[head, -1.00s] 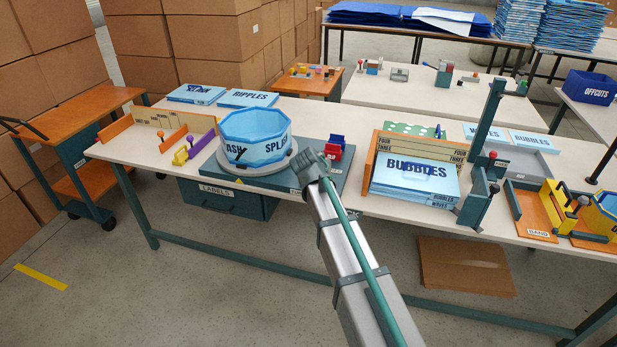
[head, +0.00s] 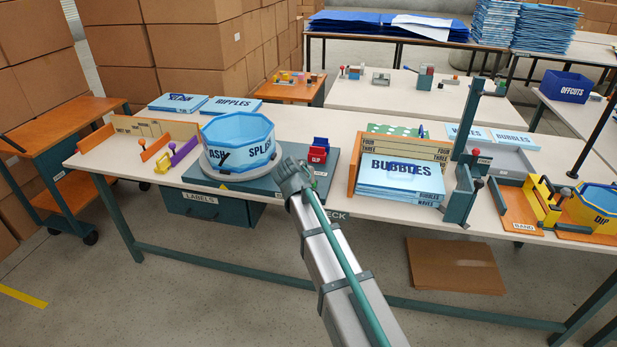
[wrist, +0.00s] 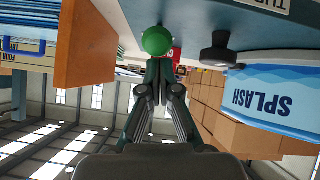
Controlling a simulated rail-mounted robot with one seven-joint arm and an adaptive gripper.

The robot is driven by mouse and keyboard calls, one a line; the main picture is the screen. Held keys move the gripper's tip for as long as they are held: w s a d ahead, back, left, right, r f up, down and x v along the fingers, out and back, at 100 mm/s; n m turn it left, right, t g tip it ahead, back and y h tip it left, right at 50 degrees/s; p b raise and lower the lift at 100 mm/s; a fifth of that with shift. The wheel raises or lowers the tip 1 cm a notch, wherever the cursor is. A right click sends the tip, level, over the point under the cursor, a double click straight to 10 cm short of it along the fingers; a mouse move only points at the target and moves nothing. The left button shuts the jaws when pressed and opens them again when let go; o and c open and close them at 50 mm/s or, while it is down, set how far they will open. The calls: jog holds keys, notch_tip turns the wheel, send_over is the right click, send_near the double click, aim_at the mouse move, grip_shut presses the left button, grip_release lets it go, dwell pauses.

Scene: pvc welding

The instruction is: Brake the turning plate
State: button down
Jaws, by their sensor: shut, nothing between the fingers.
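The turning plate (head: 232,179) is a pale grey disc on a dark teal base (head: 318,187). A blue octagonal pool wall (head: 238,140) lettered SPLASH stands on it, and shows upside down in the wrist view (wrist: 275,97). My gripper (head: 287,168) is over the base's front right part, right of the plate; my arm hides its fingers in the head view. In the wrist view my gripper (wrist: 158,66) is shut and empty, its fingertips close to a green ball knob (wrist: 157,41). I cannot tell whether they touch. A black knob (wrist: 219,52) is between the green knob and the pool wall.
A red clip holder (head: 318,151) stands at the base's back right. Right of it, a wooden rack (head: 354,175) holds blue BUBBLES sheets (head: 400,177). A purple-handled tool (head: 183,152) lies left of the plate. The floor in front of the table is clear.

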jog(key=r+p, duration=0.1)
jog(key=r, duration=0.1)
jog(key=w+r+p, duration=0.1)
jog(key=r, duration=0.1)
jog(key=shift+w+a, duration=0.15)
jog(key=shift+w, duration=0.05)
jog(key=f+b+v, duration=0.1)
jog(key=v, duration=0.9)
jog(key=shift+s, duration=0.25)
jog(key=shift+a, duration=0.15)
